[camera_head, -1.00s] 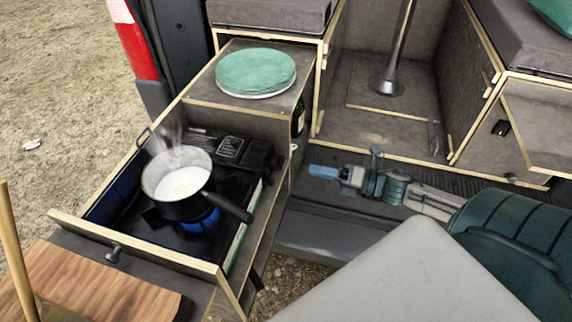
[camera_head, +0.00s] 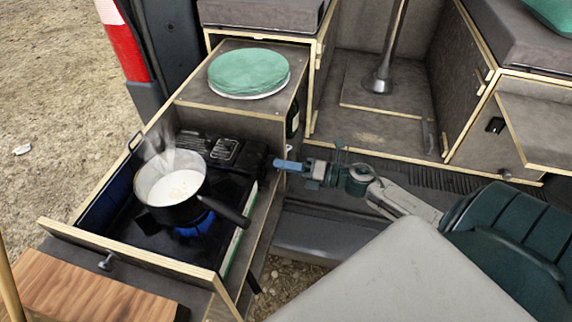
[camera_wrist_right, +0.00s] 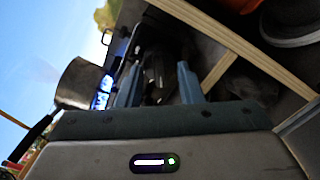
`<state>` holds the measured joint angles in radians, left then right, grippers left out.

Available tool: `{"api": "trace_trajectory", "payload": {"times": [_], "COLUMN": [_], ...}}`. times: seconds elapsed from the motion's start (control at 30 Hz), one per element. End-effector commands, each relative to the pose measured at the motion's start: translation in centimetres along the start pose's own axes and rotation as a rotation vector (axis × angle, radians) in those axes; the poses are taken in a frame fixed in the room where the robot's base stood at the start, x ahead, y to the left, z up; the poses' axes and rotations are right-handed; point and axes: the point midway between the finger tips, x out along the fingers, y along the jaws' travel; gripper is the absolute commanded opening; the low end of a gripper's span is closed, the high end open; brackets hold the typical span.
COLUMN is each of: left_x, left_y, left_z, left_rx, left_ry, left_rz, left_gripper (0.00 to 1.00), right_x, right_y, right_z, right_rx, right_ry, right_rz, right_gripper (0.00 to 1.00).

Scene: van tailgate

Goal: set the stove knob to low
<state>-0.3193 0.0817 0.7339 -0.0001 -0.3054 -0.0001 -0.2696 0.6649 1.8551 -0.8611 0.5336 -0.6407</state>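The black camping stove (camera_head: 155,231) sits in a pulled-out drawer, its blue flame (camera_head: 198,226) burning under a steaming pot (camera_head: 173,191). The black right-hand part of the stove (camera_head: 243,155) lies towards my right gripper. I cannot make out the knob or its setting in the head view. My right gripper (camera_head: 287,165) is just right of the stove's far end, its blue fingers pointing left. In the right wrist view the two blue fingers (camera_wrist_right: 158,82) stand apart, with dark stove parts beyond and between them; I see nothing held. My left gripper is not in view.
The pot's black handle (camera_head: 226,211) points right over the drawer's side. A wooden board (camera_head: 85,292) is at the front left. The drawer's front panel (camera_head: 130,250) stands upright. A grey surface (camera_head: 400,280) fills the lower right.

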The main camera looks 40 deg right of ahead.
Motion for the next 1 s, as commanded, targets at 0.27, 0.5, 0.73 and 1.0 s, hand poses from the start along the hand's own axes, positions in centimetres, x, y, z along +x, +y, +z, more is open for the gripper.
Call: {"api": "trace_trajectory", "payload": {"times": [0.27,0.5,0.73,1.0], "left_x": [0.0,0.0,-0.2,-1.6], "left_y": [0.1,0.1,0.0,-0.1], "left_z": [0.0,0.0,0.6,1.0], "left_rx": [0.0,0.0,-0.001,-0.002], "left_ry": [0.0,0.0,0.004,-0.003], "left_rz": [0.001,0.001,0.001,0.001], "left_gripper": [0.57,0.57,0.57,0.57], "right_x": [0.0,0.0,0.0,0.0], "right_y": [0.0,0.0,0.1,0.3], "right_z": [0.0,0.0,0.1,0.2], "right_rx": [0.0,0.002,0.05,0.228], "right_ry": [0.0,0.0,0.0,-0.001], "right_rz": [0.0,0.0,0.0,-0.001], "right_gripper": [0.1,0.0,0.0,0.0]}}
